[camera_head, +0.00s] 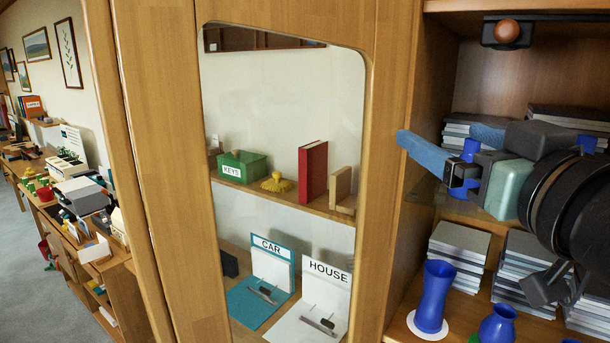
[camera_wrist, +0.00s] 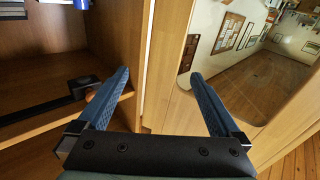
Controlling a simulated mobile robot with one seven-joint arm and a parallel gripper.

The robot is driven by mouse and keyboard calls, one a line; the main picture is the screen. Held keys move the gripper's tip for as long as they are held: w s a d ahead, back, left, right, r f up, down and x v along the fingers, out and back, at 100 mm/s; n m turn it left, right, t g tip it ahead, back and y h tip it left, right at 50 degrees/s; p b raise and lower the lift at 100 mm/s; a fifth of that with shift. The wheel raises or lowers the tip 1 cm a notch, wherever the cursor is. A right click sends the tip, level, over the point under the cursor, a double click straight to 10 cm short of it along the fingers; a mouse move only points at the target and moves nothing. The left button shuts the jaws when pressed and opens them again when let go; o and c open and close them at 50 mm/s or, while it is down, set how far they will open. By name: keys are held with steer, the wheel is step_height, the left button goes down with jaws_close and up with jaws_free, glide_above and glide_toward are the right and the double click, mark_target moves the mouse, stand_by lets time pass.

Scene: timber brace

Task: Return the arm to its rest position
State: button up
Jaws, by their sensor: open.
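My gripper shows in the wrist view (camera_wrist: 158,92) with its two blue fingers spread wide apart and nothing between them. In the head view my gripper (camera_head: 425,150) is at the right, in front of the open shelf unit, with its blue finger pointing left toward the wooden door frame. My dark arm comes in from the right edge. In the wrist view the left finger is in front of the shelf opening and the right finger is in front of the wooden door (camera_wrist: 172,60) with its glass pane.
Behind the glass are a green KEYS box (camera_head: 243,166), a red book (camera_head: 312,170), a teal CAR stand (camera_head: 258,300) and a white HOUSE stand (camera_head: 325,290). Open shelves hold grey stacks (camera_head: 458,250) and a blue vase (camera_head: 433,296).

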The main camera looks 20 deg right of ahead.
steer(key=w+a+r+n+t+y+b, duration=0.1)
steer(key=a+r+t, duration=0.15)
steer(key=a, duration=0.55)
steer(key=w+a+r+t, duration=0.1)
steer(key=a+r+t, duration=0.15)
steer(key=a, duration=0.45)
steer(key=s+a+r+t+y, duration=0.1)
steer(key=s+a+r+t, duration=0.1)
steer(key=s+a+t, duration=0.2)
steer(key=s+a+b, duration=0.1)
steer(key=s+a, duration=0.2)
steer(key=a, duration=0.3)
steer(key=shift+s+a+r, duration=0.3)
steer(key=shift+s+r, duration=0.1)
